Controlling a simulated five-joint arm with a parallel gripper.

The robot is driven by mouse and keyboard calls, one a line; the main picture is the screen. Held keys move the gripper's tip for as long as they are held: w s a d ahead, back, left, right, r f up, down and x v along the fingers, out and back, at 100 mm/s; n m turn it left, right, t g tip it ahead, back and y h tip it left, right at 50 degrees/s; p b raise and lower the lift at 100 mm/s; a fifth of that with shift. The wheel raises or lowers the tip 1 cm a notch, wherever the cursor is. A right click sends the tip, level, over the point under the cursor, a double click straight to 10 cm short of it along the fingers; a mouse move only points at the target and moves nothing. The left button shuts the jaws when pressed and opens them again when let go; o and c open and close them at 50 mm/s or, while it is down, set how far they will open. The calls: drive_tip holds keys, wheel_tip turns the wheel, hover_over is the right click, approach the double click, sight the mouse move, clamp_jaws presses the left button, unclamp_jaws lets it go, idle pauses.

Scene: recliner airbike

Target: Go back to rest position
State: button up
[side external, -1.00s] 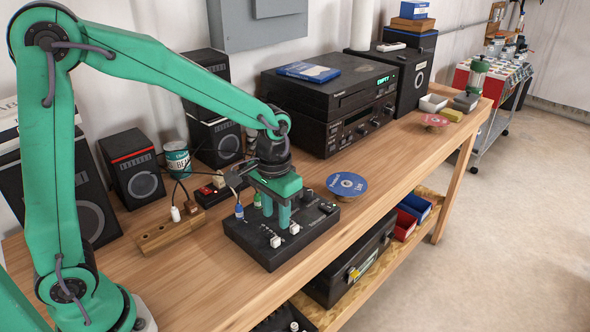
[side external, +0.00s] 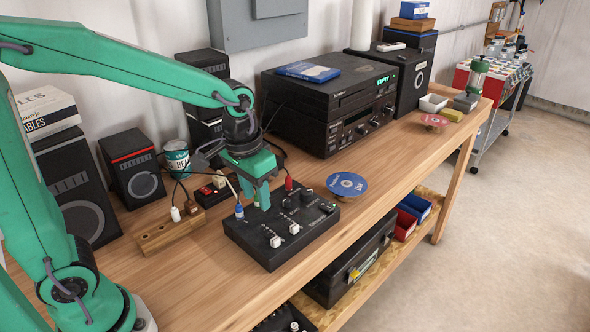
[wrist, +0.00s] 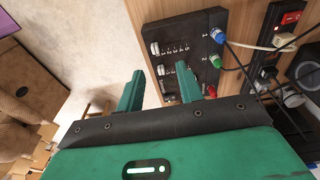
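My gripper (side external: 257,196) is raised over the back left part of the black mixer box (side external: 282,235) on the bench. The mixer box also shows there (wrist: 185,50). A blue plug (side external: 239,212) and a red plug (side external: 288,184) sit at the mixer's back edge. A green plug shows in the wrist view (wrist: 214,61). My fingers hide part of the mixer's back edge in the side view.
A wooden block (side external: 168,236) and a power strip (side external: 212,193) lie left of the mixer. A blue disc (side external: 347,184) lies to its right. Speakers (side external: 132,170), a tin (side external: 176,158) and a stereo stack (side external: 330,105) stand behind. The bench's front left is clear.

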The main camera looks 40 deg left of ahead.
drive_tip(key=s+a+r+t, duration=0.2)
drive_tip(key=s+r, duration=0.1)
drive_tip(key=s, duration=0.3)
drive_tip(key=s+a+r+t, duration=0.2)
drive_tip(key=s+r, duration=0.1)
drive_tip(key=s, duration=0.3)
drive_tip(key=shift+a+r, duration=0.3)
